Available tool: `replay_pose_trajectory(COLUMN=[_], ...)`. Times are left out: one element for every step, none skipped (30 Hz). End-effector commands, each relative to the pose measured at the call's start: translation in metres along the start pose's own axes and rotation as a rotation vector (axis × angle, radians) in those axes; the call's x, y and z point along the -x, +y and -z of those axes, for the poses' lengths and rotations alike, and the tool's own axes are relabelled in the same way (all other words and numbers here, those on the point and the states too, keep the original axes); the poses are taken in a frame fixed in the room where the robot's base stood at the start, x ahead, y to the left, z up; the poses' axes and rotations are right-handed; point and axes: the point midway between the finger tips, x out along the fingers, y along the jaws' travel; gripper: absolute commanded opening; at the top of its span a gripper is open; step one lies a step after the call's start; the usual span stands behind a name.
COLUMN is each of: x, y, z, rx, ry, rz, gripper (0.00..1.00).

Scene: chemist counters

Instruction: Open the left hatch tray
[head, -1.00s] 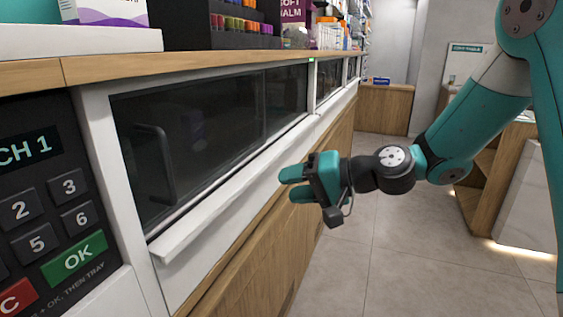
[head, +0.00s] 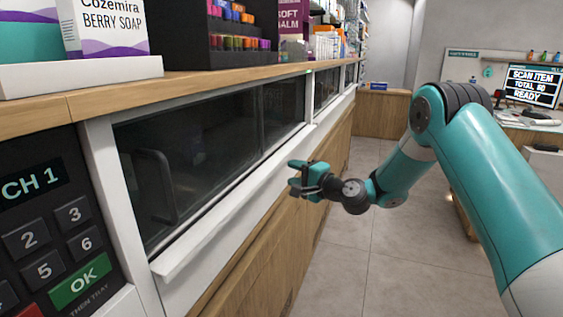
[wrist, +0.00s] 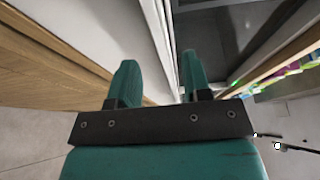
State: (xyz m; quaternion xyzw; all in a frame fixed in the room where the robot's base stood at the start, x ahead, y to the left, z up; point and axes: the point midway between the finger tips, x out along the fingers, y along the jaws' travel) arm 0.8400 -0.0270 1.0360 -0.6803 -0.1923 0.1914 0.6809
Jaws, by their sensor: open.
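The left hatch (head: 195,150) is the nearest dark glass front in the counter, in the head view. It looks shut. A dark upright bar handle (head: 166,190) stands near its left end. A white ledge (head: 215,222) runs along below the glass. My gripper (head: 292,174) is open and empty, in front of the ledge's far part, pointing at the counter, well to the right of the handle. In the wrist view both teal fingers (wrist: 160,65) are apart, with white ledge and dark glass beyond them. The handle does not show there.
A black keypad (head: 45,225) with a CH 1 display and a green OK button is at the left. Soap boxes and racks of small goods stand on the wooden counter top (head: 190,80). A further hatch (head: 326,86) lies beyond. The tiled floor (head: 345,265) to the right is clear.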

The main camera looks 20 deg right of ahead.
Motion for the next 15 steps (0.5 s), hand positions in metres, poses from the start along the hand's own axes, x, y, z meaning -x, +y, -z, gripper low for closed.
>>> replay_pose_trajectory(x=[-0.012, -0.017, -0.024, -0.029, -0.034, -0.039, -0.042, -0.045, -0.048, -0.050, -0.052, -0.053, -0.054, -0.054, -0.055], y=[-0.003, -0.003, -0.003, -0.003, -0.002, -0.002, -0.001, -0.001, -0.001, -0.001, 0.000, 0.000, 0.000, 0.000, 0.001], z=[-0.001, -0.001, -0.001, -0.001, -0.001, -0.001, 0.000, 0.000, -0.001, -0.001, 0.000, 0.000, 0.000, 0.000, 0.000], rx=[0.002, 0.003, 0.002, 0.001, 0.002, 0.001, 0.002, 0.001, 0.000, 0.001, 0.001, 0.001, 0.000, 0.000, 0.000], ry=[-0.004, -0.003, -0.002, -0.003, -0.002, -0.002, -0.002, -0.002, -0.002, -0.002, -0.001, -0.001, 0.000, 0.000, 0.000], rz=[0.000, 0.000, 0.001, 0.001, 0.000, 0.000, -0.001, -0.001, -0.001, -0.001, -0.001, -0.001, -0.001, -0.001, -0.001], gripper=[0.44, 0.44, 0.44, 0.44, 0.44, 0.44, 0.44, 0.44, 0.44, 0.44, 0.44, 0.44, 0.44, 0.44, 0.44])
